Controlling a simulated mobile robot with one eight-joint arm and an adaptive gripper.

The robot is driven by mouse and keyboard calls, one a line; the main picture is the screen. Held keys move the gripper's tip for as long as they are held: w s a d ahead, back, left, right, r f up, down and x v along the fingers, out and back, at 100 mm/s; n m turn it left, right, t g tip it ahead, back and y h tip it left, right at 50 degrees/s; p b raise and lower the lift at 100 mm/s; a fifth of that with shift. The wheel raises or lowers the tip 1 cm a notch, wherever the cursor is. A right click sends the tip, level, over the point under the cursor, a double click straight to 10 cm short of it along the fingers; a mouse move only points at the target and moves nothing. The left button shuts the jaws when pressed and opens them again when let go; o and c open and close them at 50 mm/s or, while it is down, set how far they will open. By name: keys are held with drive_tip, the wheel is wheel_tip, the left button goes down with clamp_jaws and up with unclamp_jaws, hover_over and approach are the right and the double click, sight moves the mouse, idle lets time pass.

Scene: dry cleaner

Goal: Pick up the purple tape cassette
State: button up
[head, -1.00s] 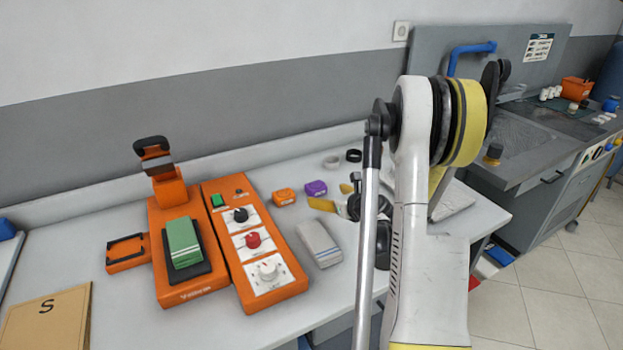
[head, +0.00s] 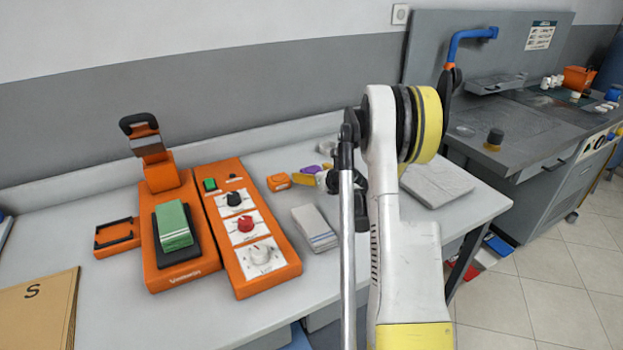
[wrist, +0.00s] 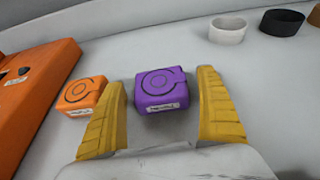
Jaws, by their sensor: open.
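The purple tape cassette (wrist: 161,91) lies flat on the white table, with a round outline on top and a white label on its front. In the wrist view it sits between and just beyond the two yellow fingers of my gripper (wrist: 164,112), which is open and empty. In the head view only a bit of the purple cassette (head: 327,166) shows, the rest hidden by my gripper (head: 312,177). I cannot tell the exact height of the fingers above the table.
An orange cassette (wrist: 85,95) lies just left of the left finger. A white ring (wrist: 227,28) and a black ring (wrist: 283,23) stand behind to the right. The orange control panel (head: 245,230) is on the left, and a folded grey cloth (head: 314,228) lies in front.

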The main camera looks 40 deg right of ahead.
drive_tip(key=c, duration=1.3)
